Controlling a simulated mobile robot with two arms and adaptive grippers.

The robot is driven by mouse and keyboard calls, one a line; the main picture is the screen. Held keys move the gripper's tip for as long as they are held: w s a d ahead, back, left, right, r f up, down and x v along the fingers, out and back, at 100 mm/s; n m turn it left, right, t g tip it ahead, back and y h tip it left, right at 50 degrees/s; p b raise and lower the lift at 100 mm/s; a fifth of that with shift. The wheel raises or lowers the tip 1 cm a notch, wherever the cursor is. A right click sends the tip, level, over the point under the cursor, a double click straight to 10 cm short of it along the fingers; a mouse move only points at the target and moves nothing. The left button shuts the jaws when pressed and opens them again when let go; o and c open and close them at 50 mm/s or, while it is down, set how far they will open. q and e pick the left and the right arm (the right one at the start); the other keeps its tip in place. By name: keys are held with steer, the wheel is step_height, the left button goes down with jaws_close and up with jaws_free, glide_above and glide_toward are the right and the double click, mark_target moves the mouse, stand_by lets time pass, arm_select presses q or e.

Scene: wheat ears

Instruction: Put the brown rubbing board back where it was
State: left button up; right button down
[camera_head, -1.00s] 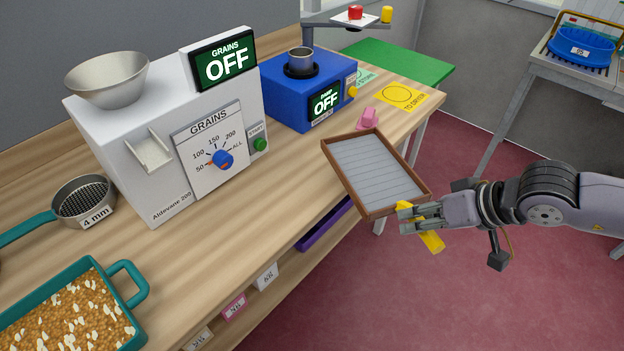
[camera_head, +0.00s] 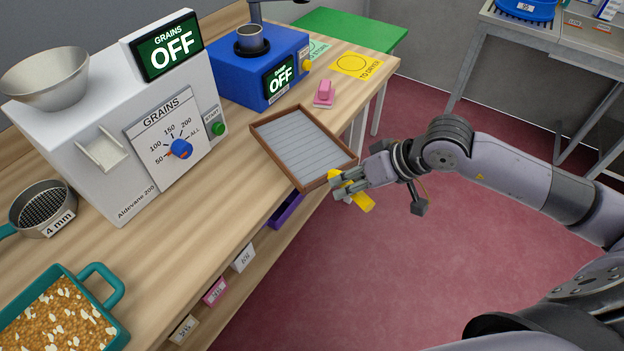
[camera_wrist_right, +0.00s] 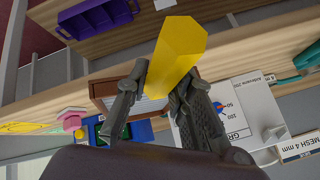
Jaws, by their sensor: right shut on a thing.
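The brown rubbing board (camera_head: 303,148) has a brown frame around a grey ribbed face. In the head view it is over the front edge of the wooden counter (camera_head: 225,215), partly beyond it. I cannot tell whether it touches the counter. My right gripper (camera_head: 347,187) is shut on the yellow grip (camera_head: 360,195) at the board's near side. The wrist view shows the yellow grip (camera_wrist_right: 178,50) between the fingers (camera_wrist_right: 155,88) and part of the brown frame (camera_wrist_right: 98,88) behind them. My left gripper is not in view.
A pink block (camera_head: 324,92) and a yellow marked card (camera_head: 356,65) lie behind the board. A blue machine (camera_head: 240,75) and a white grain counter (camera_head: 120,150) stand to its left. A teal tray of grain (camera_head: 110,290) is front left. Shelf bins (camera_head: 215,291) sit below the counter.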

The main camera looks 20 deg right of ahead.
mark_target(322, 182)
steer(key=w+a+f, duration=0.1)
steer(key=w+a+f+p, duration=0.1)
steer(key=w+a, duration=0.2)
steer(key=shift+w+f+p, duration=0.1)
steer(key=shift+f+p, duration=0.3)
steer(key=shift+a+r+p+x, duration=0.1)
steer(key=shift+p+x, duration=0.2)
steer(key=shift+x, duration=0.45)
steer(key=shift+a+r+p+x, duration=0.15)
steer(key=shift+p+x, duration=0.15)
steer(key=shift+x, duration=0.5)
steer(key=shift+w, duration=0.1)
steer(key=c, duration=1.9)
jaws_free()
steer(key=shift+d+f, duration=0.1)
steer(key=shift+f, duration=0.1)
steer(key=o, duration=0.5)
steer(key=shift+r, duration=0.1)
steer(key=shift+r, duration=0.1)
